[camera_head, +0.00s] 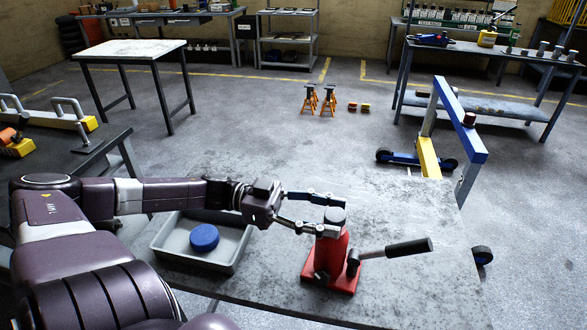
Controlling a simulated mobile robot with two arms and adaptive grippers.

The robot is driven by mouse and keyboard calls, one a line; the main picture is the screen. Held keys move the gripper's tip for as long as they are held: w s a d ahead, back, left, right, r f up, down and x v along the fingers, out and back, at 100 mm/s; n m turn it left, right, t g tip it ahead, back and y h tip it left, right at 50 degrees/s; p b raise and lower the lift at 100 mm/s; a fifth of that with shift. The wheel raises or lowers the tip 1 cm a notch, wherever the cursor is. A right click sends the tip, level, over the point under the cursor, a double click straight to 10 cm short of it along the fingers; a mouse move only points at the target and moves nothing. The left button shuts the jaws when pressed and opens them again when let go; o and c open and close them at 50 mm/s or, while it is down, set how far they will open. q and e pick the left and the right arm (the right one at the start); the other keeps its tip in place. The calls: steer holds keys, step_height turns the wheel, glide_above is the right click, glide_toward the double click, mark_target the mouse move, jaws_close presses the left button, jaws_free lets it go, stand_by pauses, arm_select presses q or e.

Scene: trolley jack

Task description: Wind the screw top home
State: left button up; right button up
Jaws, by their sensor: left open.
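A red bottle jack (331,258) stands upright on the grey worktop, towards the right of the picture's middle. Its grey screw top (335,214) is at the upper end. A lever with a black grip (400,247) sticks out from the jack to the right. My left gripper (339,214) reaches in from the left with its two fingers spread, one on the far side of the screw top and one on the near side. It is open; whether a finger touches the top I cannot tell. My right gripper is out of view.
A grey tray (161,248) holding a blue round disc (204,237) lies left of the jack, below my arm. The worktop (400,205) is clear behind and right of the jack. A blue and yellow frame (460,120) stands beyond its far right edge.

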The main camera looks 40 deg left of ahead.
arm_select(q)
steer(key=v, duration=1)
steer(key=shift+a, duration=0.25)
steer(key=shift+s, duration=0.1)
